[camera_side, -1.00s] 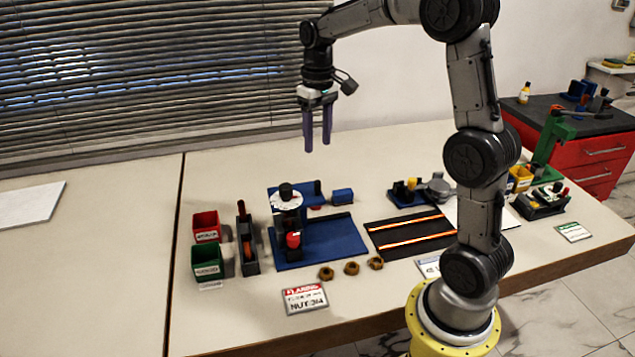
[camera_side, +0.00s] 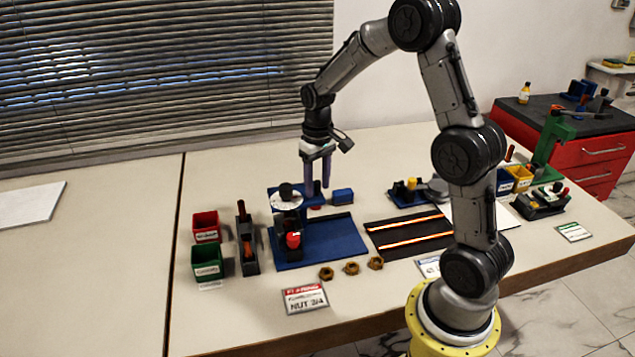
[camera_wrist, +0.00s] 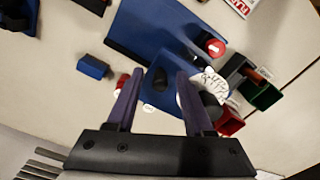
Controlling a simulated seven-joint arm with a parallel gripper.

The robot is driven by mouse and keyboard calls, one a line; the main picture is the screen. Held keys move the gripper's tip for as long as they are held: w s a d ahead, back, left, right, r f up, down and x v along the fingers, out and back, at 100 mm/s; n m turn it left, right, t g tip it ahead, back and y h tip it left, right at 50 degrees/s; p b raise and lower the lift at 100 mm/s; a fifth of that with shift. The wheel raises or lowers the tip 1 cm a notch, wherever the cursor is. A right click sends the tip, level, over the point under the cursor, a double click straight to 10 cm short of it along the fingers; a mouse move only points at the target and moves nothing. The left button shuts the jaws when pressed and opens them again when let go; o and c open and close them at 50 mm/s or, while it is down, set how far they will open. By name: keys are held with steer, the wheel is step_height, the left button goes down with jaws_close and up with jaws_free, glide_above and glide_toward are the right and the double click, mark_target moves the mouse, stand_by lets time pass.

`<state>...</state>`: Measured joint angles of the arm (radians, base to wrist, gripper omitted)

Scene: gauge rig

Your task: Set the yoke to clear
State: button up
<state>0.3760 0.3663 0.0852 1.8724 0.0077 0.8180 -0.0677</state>
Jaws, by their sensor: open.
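The gauge rig has a blue base plate (camera_side: 342,238) with a blue upright carrying a white marked dial (camera_side: 285,201), a black knob (camera_side: 286,189) and a red knob (camera_side: 293,240) below. The dial also shows in the wrist view (camera_wrist: 216,84). No part is readably marked as the yoke. A dark peg (camera_wrist: 160,80) stands on the blue top behind the dial. My gripper (camera_side: 317,190) is open and empty, pointing down just behind the dial. In the wrist view its fingertips (camera_wrist: 157,76) appear either side of the peg; contact cannot be told.
A small blue block (camera_side: 343,196) lies right of the gripper. Red (camera_side: 206,225) and green (camera_side: 207,260) bins and a dark lever stand (camera_side: 246,245) are left of the rig. Several brass nuts (camera_side: 351,268) lie in front. A black striped mat (camera_side: 405,248) is to the right.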

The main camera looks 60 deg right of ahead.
jaws_close()
stand_by(1.4)
